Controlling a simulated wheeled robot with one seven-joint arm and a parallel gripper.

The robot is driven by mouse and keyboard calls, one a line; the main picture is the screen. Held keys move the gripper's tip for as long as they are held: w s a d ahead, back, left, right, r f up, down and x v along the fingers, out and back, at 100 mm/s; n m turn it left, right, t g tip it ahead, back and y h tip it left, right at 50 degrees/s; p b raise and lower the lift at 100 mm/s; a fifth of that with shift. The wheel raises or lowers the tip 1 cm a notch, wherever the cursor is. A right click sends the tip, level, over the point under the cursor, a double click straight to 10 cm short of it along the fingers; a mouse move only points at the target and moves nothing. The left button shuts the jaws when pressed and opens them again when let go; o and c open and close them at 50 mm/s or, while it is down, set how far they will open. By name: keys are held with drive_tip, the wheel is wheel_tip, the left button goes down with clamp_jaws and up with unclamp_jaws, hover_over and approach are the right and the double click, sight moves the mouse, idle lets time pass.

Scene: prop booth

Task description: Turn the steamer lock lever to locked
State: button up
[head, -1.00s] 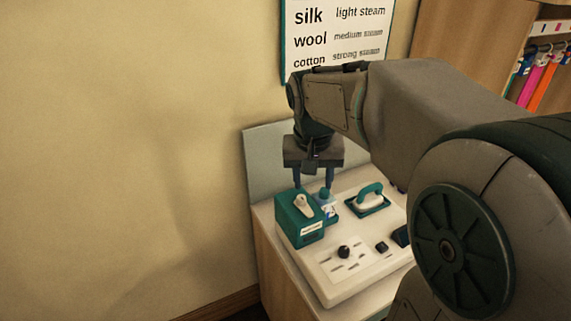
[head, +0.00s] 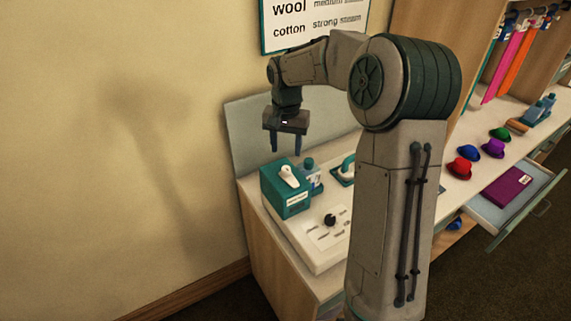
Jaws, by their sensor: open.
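The steamer (head: 287,192) is a teal box at the back left of a white counter unit. Its lock lever (head: 289,176) is a pale handle on top of the box, slanting toward the upper left in the head view. My gripper (head: 286,144) is open and empty, pointing down above the steamer and its lever. It looks apart from the lever; its exact height over it is hard to judge. A label on the front of the box is too small to read.
A teal-capped bottle (head: 311,176) stands right beside the steamer. A teal iron (head: 347,168) is partly behind my arm. A control panel with a black knob (head: 330,220) lies in front. At right are small coloured hats (head: 466,169) and an open drawer (head: 487,213).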

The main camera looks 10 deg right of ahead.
sight(286, 168)
wheel_tip(286, 168, down, 8)
drive_tip(key=shift+r+p, duration=0.15)
drive_tip(key=shift+p, duration=0.35)
drive_tip(key=c, duration=1)
